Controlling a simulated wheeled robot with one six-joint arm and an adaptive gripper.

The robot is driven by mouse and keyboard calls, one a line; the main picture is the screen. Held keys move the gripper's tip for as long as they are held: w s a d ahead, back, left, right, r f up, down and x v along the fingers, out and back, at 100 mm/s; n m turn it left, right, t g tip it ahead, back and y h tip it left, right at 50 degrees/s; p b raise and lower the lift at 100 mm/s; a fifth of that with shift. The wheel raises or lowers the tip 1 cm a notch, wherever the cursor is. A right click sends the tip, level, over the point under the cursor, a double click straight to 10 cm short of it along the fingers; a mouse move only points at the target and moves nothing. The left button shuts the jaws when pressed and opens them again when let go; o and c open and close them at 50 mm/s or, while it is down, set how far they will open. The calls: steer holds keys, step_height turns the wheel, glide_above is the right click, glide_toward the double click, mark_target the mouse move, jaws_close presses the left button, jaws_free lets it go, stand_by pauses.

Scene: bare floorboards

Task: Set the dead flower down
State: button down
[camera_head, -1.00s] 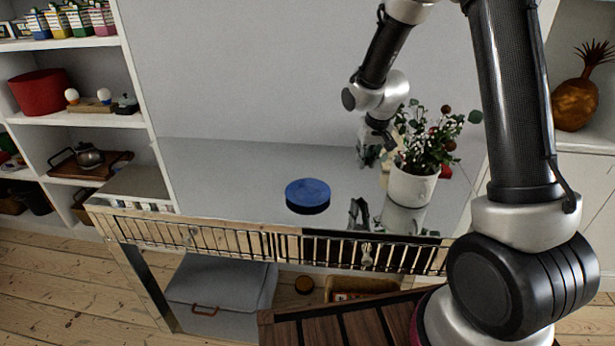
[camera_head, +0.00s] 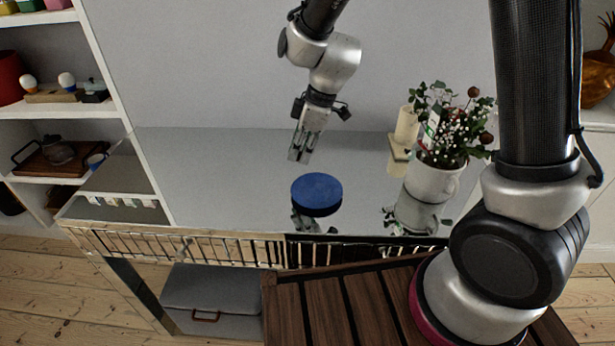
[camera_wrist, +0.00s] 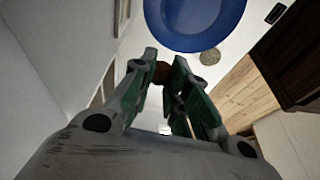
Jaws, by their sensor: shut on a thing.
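My gripper (camera_head: 303,150) hangs above the shiny table (camera_head: 235,165), behind and above a round blue dish (camera_head: 316,190). It also shows in the wrist view (camera_wrist: 163,65), with its fingers closed on a small brown thing, the dead flower (camera_wrist: 162,73). Only a bit of the flower shows between the fingertips; in the head view I cannot make it out. The blue dish (camera_wrist: 195,18) lies beyond the fingertips in the wrist view, apart from them.
A white pot (camera_head: 432,182) with leafy stems, white blossoms and dark heads stands on the table at right. A cream roll-shaped thing (camera_head: 407,125) stands behind it. Shelves (camera_head: 60,112) with crockery are at left. The tabletop left of the dish is clear.

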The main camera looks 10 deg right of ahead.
mark_target(298, 182)
steer(key=shift+f, duration=3.2)
steer(key=shift+f, duration=0.15)
steer(key=shift+f, duration=0.4)
steer(key=c, duration=1.4)
jaws_free()
steer(key=v, duration=1.3)
steer(key=shift+r, duration=0.15)
